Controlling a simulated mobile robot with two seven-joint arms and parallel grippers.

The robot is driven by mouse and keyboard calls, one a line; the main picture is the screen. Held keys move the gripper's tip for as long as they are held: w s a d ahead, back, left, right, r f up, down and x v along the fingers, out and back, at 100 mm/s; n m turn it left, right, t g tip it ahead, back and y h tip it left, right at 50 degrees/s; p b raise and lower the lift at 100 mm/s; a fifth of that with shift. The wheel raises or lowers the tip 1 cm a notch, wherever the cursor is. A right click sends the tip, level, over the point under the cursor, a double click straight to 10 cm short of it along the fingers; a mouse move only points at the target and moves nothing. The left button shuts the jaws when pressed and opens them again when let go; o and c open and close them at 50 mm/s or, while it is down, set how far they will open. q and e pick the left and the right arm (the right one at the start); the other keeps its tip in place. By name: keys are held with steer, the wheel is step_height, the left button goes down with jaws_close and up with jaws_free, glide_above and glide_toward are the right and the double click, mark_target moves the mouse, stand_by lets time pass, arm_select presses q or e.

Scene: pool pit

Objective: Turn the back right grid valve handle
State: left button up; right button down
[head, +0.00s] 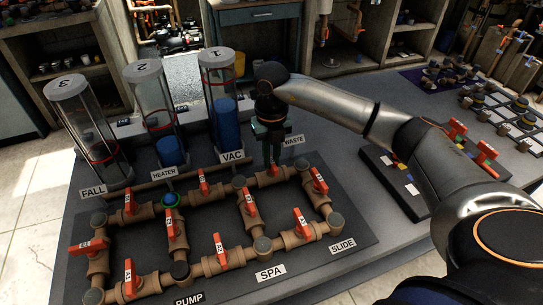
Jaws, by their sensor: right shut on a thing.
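The valve grid is tan pipe (185,265) on a dark board, with several orange-red handles. The back right grid valve handle (274,170) is on the back pipe run, just in front of the WASTE label. Only a small orange part of it shows; the rest is hidden. My right gripper (271,158) points down over this valve, its fingers shut on the handle. The handle's exact angle is hard to tell. My left gripper is not in view.
Three clear cylinders stand behind the grid; the VAC one (219,92) is close left of my gripper. Neighbouring handles are at the back middle (204,183) and right side (319,181). A dark panel with red handles (458,130) lies to the right.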

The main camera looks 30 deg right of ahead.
mark_target(272, 161)
stand_by(0.4)
steer(key=c, duration=0.9)
jaws_free()
step_height(272, 161, up, 13)
steer(key=shift+f, duration=0.2)
steer(key=shift+s+f, duration=0.1)
